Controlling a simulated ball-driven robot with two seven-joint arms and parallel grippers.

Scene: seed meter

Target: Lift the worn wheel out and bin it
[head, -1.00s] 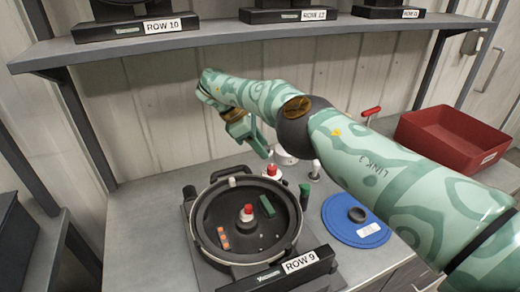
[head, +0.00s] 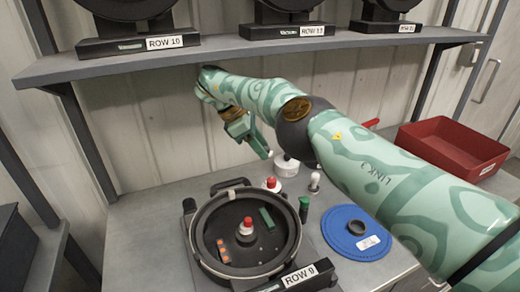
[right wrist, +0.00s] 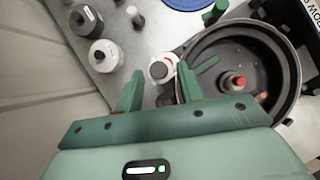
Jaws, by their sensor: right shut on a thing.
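My right gripper (head: 262,154) hangs above the bench, behind the open round seed meter (head: 195,250). In the right wrist view its two fingers (right wrist: 160,84) stand apart, with a white, red-topped item (right wrist: 160,68) seen between them on the bench. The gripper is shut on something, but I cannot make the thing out. The meter holds a red-topped central knob (head: 246,228), a green strip (head: 267,218) and an orange piece (head: 223,250). I cannot identify the worn wheel with certainty. A red bin (head: 478,172) stands at the right. My left gripper is out of view.
A blue disc (head: 345,240) lies right of the meter. A shelf (head: 220,57) with more meters runs above the arm.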

